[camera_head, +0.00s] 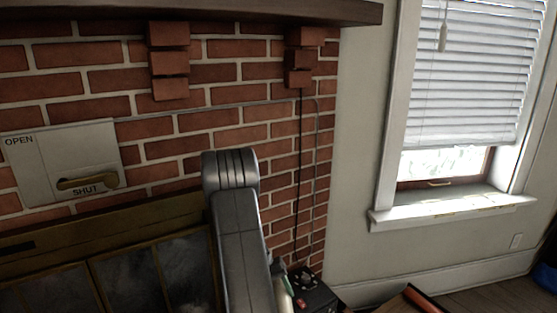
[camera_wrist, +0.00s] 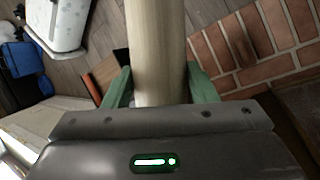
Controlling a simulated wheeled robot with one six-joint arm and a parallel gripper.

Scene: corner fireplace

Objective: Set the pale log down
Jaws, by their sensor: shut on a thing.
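The pale log (camera_wrist: 156,45) shows in the wrist view as a smooth, light wooden cylinder running from the top edge down to my gripper. My gripper (camera_wrist: 162,88) is shut on it, with a green finger on each side of the log. The log's far end is out of the frame. In the head view my arm hangs in front of the fireplace, and the gripper is mostly hidden behind it. Only a small pale and green bit shows low beside the arm.
A brick wall (camera_head: 235,135) has a metal damper plate (camera_head: 85,150) marked OPEN and SHUT. Below it is a brass-framed fireplace front (camera_head: 120,250). A dark box (camera_head: 312,295) stands right of my arm. The wrist view shows wooden floor (camera_wrist: 95,45), a white object (camera_wrist: 58,20) and blue items (camera_wrist: 20,58).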

